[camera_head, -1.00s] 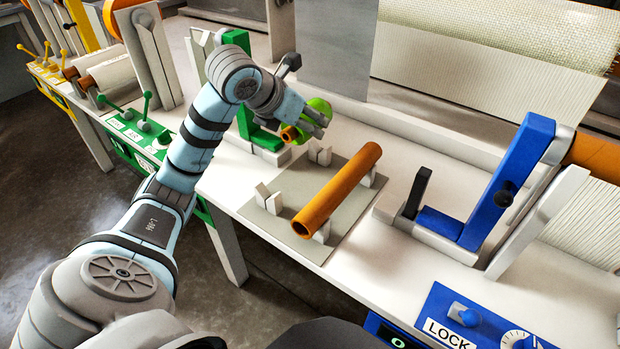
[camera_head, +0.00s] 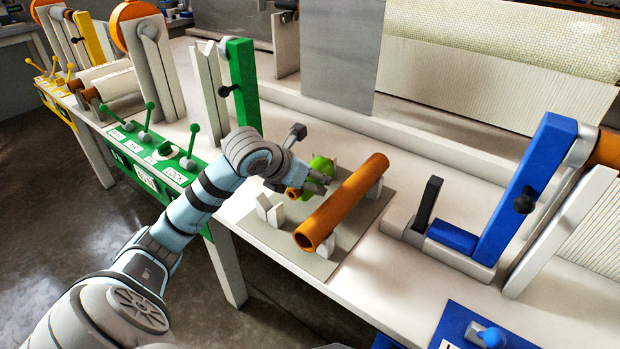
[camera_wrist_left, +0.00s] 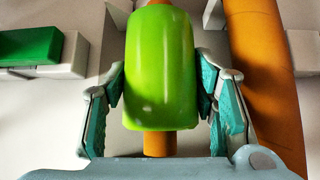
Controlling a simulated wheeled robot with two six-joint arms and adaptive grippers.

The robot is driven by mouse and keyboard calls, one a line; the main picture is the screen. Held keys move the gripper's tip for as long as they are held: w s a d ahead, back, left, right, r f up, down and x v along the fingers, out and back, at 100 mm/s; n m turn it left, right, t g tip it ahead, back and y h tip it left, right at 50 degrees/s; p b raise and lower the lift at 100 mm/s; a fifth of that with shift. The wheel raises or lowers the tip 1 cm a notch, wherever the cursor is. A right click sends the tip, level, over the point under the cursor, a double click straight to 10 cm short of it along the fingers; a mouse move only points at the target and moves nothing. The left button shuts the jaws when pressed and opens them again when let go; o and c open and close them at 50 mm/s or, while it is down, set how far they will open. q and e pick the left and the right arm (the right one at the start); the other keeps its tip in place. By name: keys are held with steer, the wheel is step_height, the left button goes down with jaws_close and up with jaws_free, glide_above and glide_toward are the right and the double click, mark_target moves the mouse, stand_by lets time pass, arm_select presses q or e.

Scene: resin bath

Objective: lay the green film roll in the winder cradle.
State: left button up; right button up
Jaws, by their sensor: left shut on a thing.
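The green film roll (camera_head: 320,164), with an orange core, is in my left gripper (camera_head: 322,180). In the left wrist view the fingers are shut around the sides of the roll (camera_wrist_left: 160,65), and its core end points toward the camera. The roll is over the grey plate (camera_head: 345,245), beside a white V-block (camera_head: 270,209) and left of the orange tube (camera_head: 342,203). The far block is mostly hidden behind the roll. I cannot tell whether the roll touches either block. Which fixture is the winder cradle is not labelled. My right gripper is out of view.
The orange tube lies across white supports on the plate and runs close to my right finger in the left wrist view (camera_wrist_left: 262,60). A blue upright bracket (camera_head: 525,190) stands to the right, a green upright (camera_head: 243,85) behind left. Green levers (camera_head: 192,145) line the left edge.

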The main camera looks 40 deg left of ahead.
arm_select(q)
steer(key=shift+f, duration=0.35)
steer(key=o, duration=1.5)
steer(key=shift+r, duration=0.1)
